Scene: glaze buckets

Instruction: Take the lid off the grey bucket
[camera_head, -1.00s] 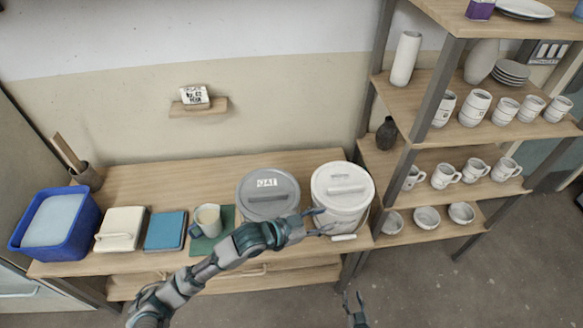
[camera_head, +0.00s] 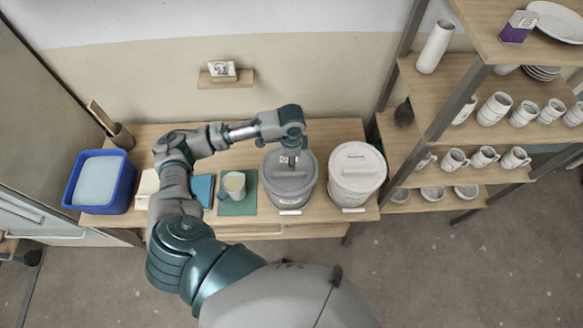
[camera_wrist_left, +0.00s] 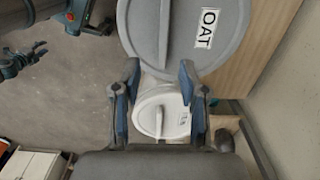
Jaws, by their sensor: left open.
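The grey bucket (camera_head: 290,192) stands on the wooden bench, with its grey lid (camera_head: 306,169) on it. In the left wrist view the lid (camera_wrist_left: 222,50) shows an "OAT" label and a raised bar handle (camera_wrist_left: 164,25). My left gripper (camera_head: 291,160) is over the lid, pointing down. In the wrist view its two fingers (camera_wrist_left: 160,78) are apart with nothing between them, and the handle lies beyond, in line with the gap. I cannot tell whether the fingertips touch the lid. What seems to be my right gripper (camera_wrist_left: 30,55) is at the wrist view's left edge, small and unclear.
A white lidded bucket (camera_head: 355,180) stands close on the right of the grey one. A mug (camera_head: 234,184) on a green mat (camera_head: 240,207) is to the left, with a blue tub (camera_head: 124,189) farther left. A pottery shelf (camera_head: 430,90) rises at the right.

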